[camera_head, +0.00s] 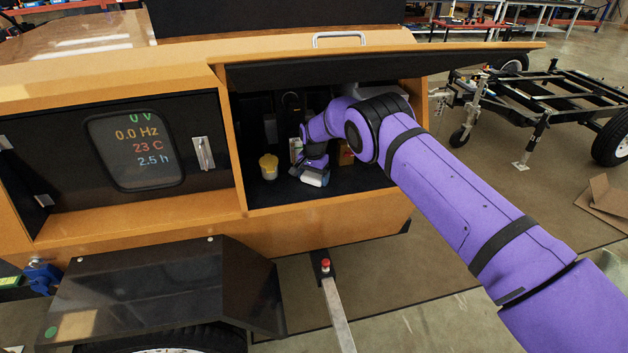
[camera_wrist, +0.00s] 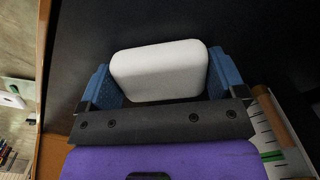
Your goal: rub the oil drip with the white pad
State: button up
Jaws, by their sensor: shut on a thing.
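The white pad (camera_wrist: 160,70) is a rounded block between the two blue fingers of my gripper (camera_wrist: 160,84) in the wrist view. My gripper is shut on it. In the head view, my gripper (camera_head: 315,176) is inside the open compartment of the orange cabinet, low over its dark floor, with the pad (camera_head: 314,180) at its end. I cannot tell whether the pad touches the floor. The oil drip cannot be made out in either view; the dark surface beyond the pad in the wrist view looks plain.
A yellow-topped container (camera_head: 268,166) stands left of my gripper in the compartment. The raised black door (camera_head: 380,68) hangs above my arm. A display panel (camera_head: 136,148) is to the left. In the wrist view, a marked white item (camera_wrist: 275,125) and an orange-brown one lie at right.

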jog(key=shift+w+a+f, duration=0.1)
jog(key=shift+w+a, duration=0.15)
jog(key=shift+w, duration=0.65)
jog(key=shift+w+a+f, duration=0.1)
jog(key=shift+w+a, duration=0.15)
jog(key=shift+w, duration=0.65)
jog(key=shift+r, duration=0.1)
jog(key=shift+r, duration=2.95)
jog(key=shift+r, duration=1.5)
jog(key=shift+s, duration=0.15)
